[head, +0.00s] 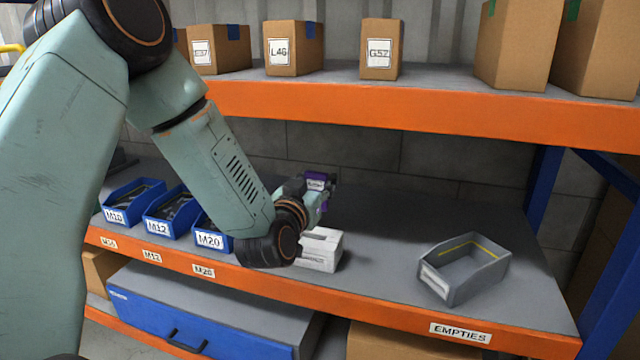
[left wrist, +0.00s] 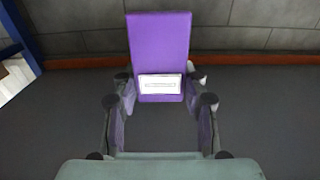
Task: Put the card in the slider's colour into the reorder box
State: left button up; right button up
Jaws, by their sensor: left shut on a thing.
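My left gripper (head: 312,195) is shut on a purple card (head: 319,176) with a white label. In the left wrist view the card (left wrist: 160,42) stands upright between the two fingers (left wrist: 160,110), its label near the lower edge. The label print is too small to read. A white box (head: 320,250), which looks like the reorder box, stands on the grey shelf just below the gripper. The arm hides part of its left side, and the card is above and apart from it. I cannot make out the slider. My right gripper is not in view.
Blue bins (head: 168,212) marked M10, M12 and M20 stand to the left, the last partly behind my arm. A grey empty bin (head: 465,270) sits at the right. An orange upper shelf edge (head: 400,117) runs above. The shelf between white box and grey bin is clear.

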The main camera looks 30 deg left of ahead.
pick_arm(q)
jog(key=shift+r, duration=0.1)
jog(key=shift+s+a+y, duration=0.1)
jog(key=shift+a+y, duration=0.1)
jog(key=shift+y, duration=0.1)
jog(key=shift+a+f+b, duration=0.3)
jog(key=shift+f+b, duration=0.15)
jog(key=shift+f, duration=0.1)
notch_tip(320, 180, down, 5)
jog(key=b, duration=0.4)
jog(key=shift+r+b, duration=0.15)
jog(key=shift+b, duration=0.15)
jog(key=shift+d, duration=0.15)
jog(key=shift+f+b, duration=1.55)
jog(key=shift+f, duration=1.05)
jog(key=o, duration=1.2)
jog(key=shift+s, duration=0.1)
